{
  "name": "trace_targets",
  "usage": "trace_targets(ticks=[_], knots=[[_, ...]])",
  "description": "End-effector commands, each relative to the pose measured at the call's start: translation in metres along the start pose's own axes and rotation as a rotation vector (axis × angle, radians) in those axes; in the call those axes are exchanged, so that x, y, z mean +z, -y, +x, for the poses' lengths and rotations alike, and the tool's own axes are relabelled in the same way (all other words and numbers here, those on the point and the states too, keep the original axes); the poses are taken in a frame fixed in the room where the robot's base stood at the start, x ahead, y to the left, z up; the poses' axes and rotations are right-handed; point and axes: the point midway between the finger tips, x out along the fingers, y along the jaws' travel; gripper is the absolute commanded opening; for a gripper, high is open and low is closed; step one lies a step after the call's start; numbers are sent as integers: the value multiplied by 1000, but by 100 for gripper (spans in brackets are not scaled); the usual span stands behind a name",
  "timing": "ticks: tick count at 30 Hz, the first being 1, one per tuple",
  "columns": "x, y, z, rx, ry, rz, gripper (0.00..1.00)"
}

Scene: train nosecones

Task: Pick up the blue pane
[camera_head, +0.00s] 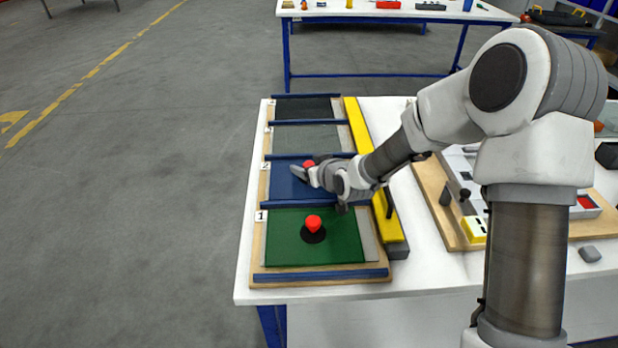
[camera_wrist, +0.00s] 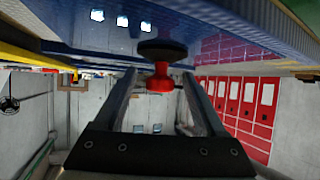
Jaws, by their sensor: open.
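The blue pane (camera_head: 284,186) lies flat in the slot marked 2 of the wooden rack (camera_head: 257,235). A red knob (camera_head: 309,163) on a black round base stands on it. In the wrist view the glossy pane (camera_wrist: 200,18) fills the top, with the black base (camera_wrist: 162,49) against it and the red knob (camera_wrist: 160,80) jutting from it. My gripper (camera_wrist: 160,76) is open, with a finger on each side of the knob; contact is not visible. In the head view my gripper (camera_head: 303,172) hides part of the pane.
A green pane (camera_head: 340,245) with its own red knob (camera_head: 313,223) lies in slot 1, nearest the front. Grey panes (camera_head: 305,138) lie in the slots behind. A yellow bar (camera_head: 358,125) runs along the rack's right side. A wooden board with devices (camera_head: 437,200) stands further right.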

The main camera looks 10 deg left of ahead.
Motion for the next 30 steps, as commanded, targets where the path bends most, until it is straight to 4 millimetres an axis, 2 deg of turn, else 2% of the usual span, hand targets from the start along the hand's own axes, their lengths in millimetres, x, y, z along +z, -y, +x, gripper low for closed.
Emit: trace_targets(ticks=[4, 16, 30], knots=[[0, 0, 0, 0, 0, 0, 73], [0, 0, -1, 0, -1, -1, 1], [-1, 0, -1, 0, -1, -1, 0]])
